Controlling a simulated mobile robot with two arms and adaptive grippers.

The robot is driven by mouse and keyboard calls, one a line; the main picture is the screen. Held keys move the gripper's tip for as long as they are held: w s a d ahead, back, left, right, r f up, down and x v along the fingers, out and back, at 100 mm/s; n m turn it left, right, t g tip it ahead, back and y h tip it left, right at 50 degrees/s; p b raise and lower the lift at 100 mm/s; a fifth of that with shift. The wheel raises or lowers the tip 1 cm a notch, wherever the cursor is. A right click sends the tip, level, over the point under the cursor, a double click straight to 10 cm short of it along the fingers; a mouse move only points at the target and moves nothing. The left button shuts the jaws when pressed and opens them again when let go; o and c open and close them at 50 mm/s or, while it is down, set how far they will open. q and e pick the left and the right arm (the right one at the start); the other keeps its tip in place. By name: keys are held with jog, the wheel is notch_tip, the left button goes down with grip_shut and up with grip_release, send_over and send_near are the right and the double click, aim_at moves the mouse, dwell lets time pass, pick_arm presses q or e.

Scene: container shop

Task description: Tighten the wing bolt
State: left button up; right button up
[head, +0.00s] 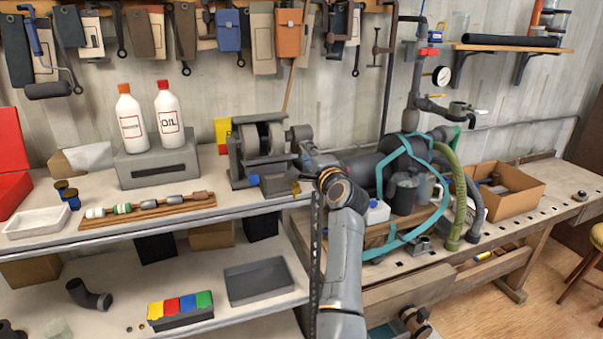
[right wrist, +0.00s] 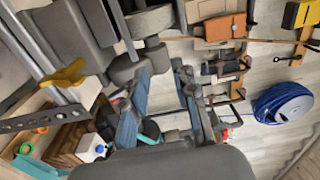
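A yellow wing-shaped piece, which looks like the wing bolt, sits beside a perforated metal bar in the right wrist view (right wrist: 66,76). A small yellow-orange spot in the head view (head: 296,188), beside my right wrist, seems to be the same piece. My right gripper (head: 304,148) is at the right end of the bench grinder (head: 263,138). In the right wrist view the right gripper (right wrist: 162,88) has its two blue-grey fingers apart with nothing between them. The wing bolt is off to the left of the fingers there. My left gripper is not in view.
A grey stand (head: 155,162) with bottles and a wooden rack (head: 150,208) are left of the grinder. A pump with green hoses (head: 455,190) and a cardboard box (head: 515,195) crowd the right bench. A blue hose coil (right wrist: 282,103) shows in the wrist view.

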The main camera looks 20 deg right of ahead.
jog(key=s+d+n+b, duration=0.3)
jog(key=b, duration=0.2)
jog(key=n+b, duration=1.2)
jog(key=b, duration=0.2)
send_near(299, 191)
jog(key=w+p, duration=0.3)
jog(key=w, duration=0.8)
jog(key=shift+a+p, duration=0.15)
jog(key=shift+p, duration=0.15)
grip_shut()
